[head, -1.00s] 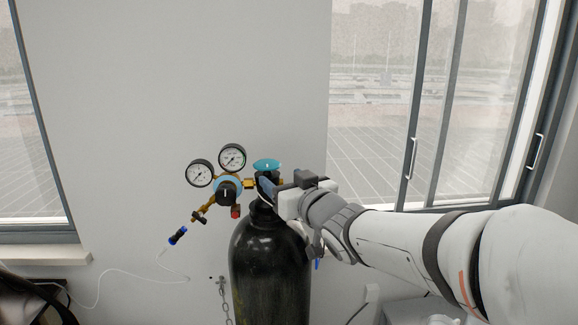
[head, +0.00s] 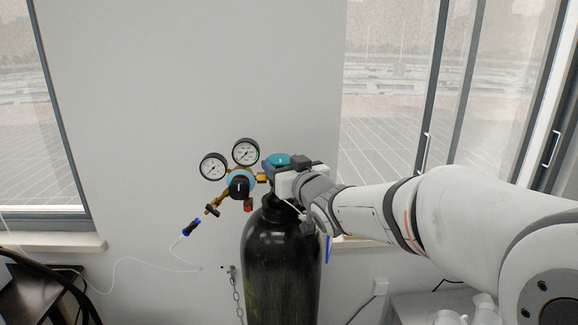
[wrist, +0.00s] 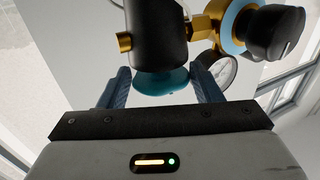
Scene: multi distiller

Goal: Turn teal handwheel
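The teal handwheel (head: 279,160) is at the top of the black gas cylinder (head: 281,262), beside the brass regulator. In the wrist view, the handwheel (wrist: 162,81) lies between the two blue fingers of my gripper (wrist: 162,88), below a black valve body. The fingers are apart, one on each side of the wheel, with little space to its rim; I cannot tell whether either touches. In the head view, my gripper (head: 277,169) is right at the wheel and partly hides its lower side and the valve.
Two pressure gauges (head: 245,152) and a black regulator knob (head: 239,187) sit close left of the wheel. A chain (head: 236,295) hangs beside the cylinder, and a thin white hose (head: 135,262) runs left. Wall and windows stand behind.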

